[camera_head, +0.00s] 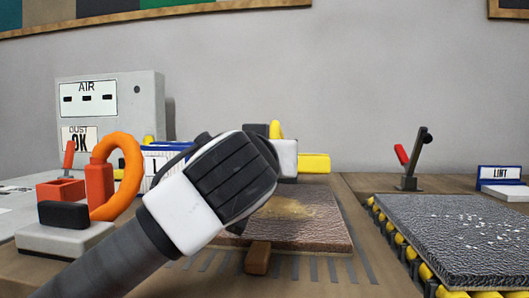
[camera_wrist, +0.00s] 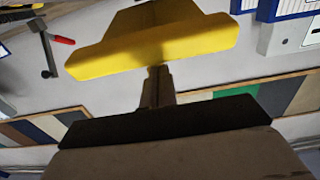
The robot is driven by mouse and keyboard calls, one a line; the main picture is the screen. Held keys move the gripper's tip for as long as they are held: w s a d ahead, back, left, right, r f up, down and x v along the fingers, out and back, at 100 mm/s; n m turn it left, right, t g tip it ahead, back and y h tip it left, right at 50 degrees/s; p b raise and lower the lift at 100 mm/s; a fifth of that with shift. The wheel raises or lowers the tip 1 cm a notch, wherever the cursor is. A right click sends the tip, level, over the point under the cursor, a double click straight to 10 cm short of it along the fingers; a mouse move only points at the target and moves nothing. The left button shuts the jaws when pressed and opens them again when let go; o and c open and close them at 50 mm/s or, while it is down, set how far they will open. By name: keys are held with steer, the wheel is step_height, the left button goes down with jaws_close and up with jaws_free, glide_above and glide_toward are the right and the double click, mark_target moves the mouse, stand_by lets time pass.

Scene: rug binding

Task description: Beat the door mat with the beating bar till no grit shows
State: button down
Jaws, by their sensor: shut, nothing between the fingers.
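The brown door mat (camera_head: 325,232) lies flat on a slatted grate in the middle, with a tan patch of grit (camera_head: 290,208) on it. A short wooden block (camera_head: 257,257) sits at its near edge. It may be the handle of the beating bar; my arm hides what lies behind it. My gripper (camera_wrist: 158,82) is shut and empty, raised above the far part of the mat. A wide yellow piece (camera_wrist: 150,52) shows beyond the fingers in the wrist view. I cannot tell whether it belongs to my gripper.
A grey mat with white specks (camera_head: 450,232) lies on yellow rollers at right. Behind it stand a red-handled lever (camera_head: 408,165) and a LINT sign (camera_head: 499,172). At left are an orange hose loop (camera_head: 130,170), a red bin (camera_head: 60,190) and an AIR cabinet (camera_head: 125,95).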

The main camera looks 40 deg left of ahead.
steer(key=shift+s+f, duration=0.1)
steer(key=shift+f, duration=0.2)
stand_by(0.4)
